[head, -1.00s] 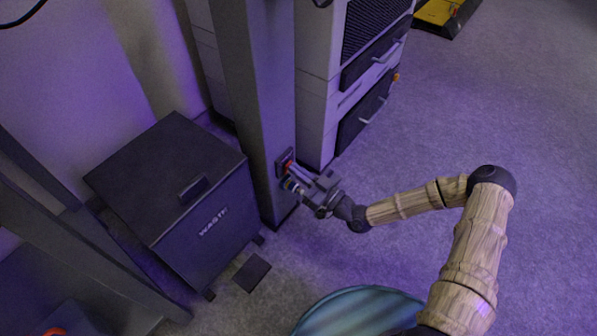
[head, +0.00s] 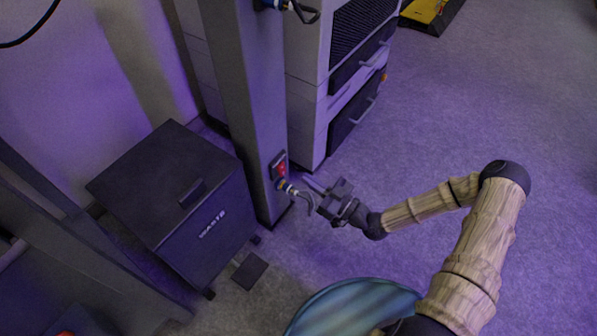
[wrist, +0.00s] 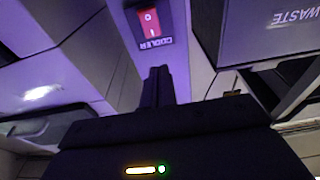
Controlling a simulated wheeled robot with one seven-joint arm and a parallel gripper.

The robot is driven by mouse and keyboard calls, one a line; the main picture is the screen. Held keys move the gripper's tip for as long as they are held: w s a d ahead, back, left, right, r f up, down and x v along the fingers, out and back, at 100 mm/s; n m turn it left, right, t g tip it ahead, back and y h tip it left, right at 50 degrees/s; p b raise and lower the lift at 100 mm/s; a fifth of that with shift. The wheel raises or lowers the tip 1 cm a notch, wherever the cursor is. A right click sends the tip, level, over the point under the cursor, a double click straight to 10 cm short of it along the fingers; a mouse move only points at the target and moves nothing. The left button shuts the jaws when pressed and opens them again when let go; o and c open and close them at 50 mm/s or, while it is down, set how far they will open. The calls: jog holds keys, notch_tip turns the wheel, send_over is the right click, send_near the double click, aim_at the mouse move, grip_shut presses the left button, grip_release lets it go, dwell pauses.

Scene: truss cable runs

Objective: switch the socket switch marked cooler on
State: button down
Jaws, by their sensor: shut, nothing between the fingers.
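The socket switch marked cooler is a red rocker (wrist: 149,22) in a dark housing low on the grey post; the COOLER label (wrist: 155,43) shows beside it in the wrist view. Which way the rocker is tilted is hard to tell.
A dark waste bin (head: 170,200) stands left of the grey post (head: 247,100). A pale cabinet with dark drawers (head: 345,110) stands behind the post.

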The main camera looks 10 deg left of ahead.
jog(key=s+d+r+p, duration=0.1)
jog(key=s+d+p, duration=0.1)
jog(key=d, duration=0.3)
jog(key=shift+s+d+r, duration=0.2)
jog(key=shift+s+d, duration=0.1)
jog(key=shift+d, duration=0.1)
jog(key=shift+p, duration=0.3)
